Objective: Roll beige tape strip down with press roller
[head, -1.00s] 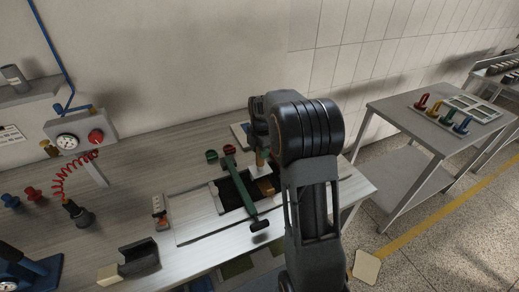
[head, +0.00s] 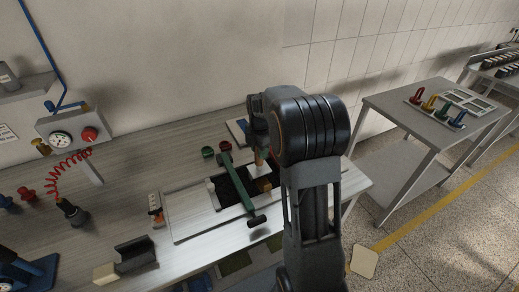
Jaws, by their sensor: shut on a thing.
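My gripper (head: 260,138) is mostly hidden behind my dark arm, over the right part of the work plate. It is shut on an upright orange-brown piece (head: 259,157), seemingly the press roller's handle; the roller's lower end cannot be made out. Below it, a small brown block (head: 264,185) sits at the right side of a dark recess (head: 228,191) in the pale work plate (head: 200,221). A green bar with a dark crosswise end (head: 237,186) lies across the recess. I cannot make out the beige tape strip clearly.
Red and green round pieces (head: 208,152) stand behind the recess. A dark open holder (head: 135,254) and a small upright stand (head: 156,210) are at the left. A side table (head: 405,115) with coloured pieces stands at the right, across a floor gap.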

